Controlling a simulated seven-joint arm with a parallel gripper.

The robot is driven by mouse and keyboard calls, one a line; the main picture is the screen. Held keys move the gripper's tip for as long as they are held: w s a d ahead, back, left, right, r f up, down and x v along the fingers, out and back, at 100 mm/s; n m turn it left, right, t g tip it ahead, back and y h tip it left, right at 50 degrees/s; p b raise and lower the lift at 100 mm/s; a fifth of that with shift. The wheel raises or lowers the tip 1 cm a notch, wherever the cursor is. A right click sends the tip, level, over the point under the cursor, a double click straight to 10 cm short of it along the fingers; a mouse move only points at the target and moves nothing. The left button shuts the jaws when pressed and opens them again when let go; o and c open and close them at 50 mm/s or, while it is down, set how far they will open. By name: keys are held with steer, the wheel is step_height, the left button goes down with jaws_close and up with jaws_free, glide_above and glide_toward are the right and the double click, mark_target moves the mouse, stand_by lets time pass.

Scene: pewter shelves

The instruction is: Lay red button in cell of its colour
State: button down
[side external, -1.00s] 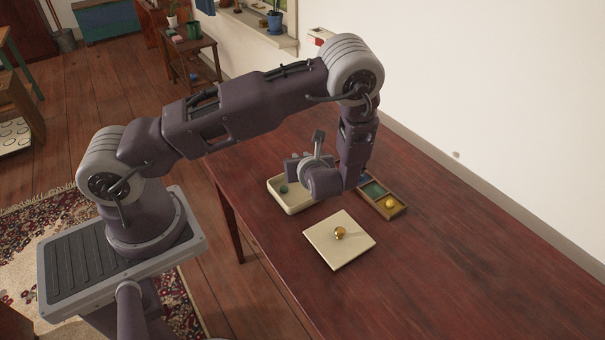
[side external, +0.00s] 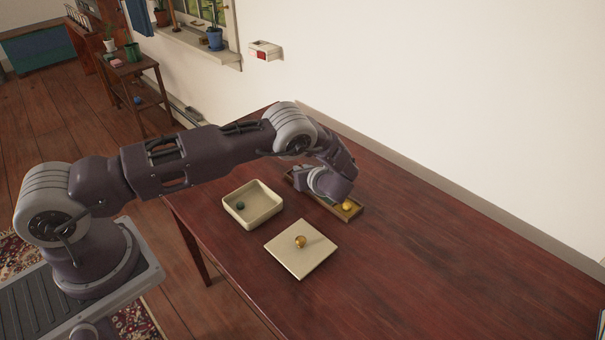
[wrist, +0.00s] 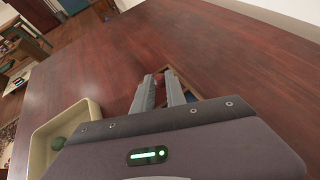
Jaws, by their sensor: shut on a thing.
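My gripper (wrist: 160,84) is low over the wooden sorting tray (side external: 357,212), with its fingers pointing down into the far end. In the wrist view a small reddish patch shows between the fingertips, where the red button appears to be held; its shape is mostly hidden. In the side view my wrist hides the fingertips and the far cells. I cannot make out the red cell clearly.
A cream bin (side external: 230,206) holding a dark green piece (side external: 240,206) stands left of the tray. A cream square board (side external: 290,262) with a gold ball (side external: 300,241) lies in front. The wall runs close behind the tray.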

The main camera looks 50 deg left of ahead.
steer(key=shift+f, duration=0.65)
steer(key=shift+f, duration=0.1)
steer(key=shift+f, duration=0.25)
steer(key=c, duration=1.6)
jaws_free()
steer(key=shift+s+f, duration=0.1)
steer(key=shift+f, duration=0.05)
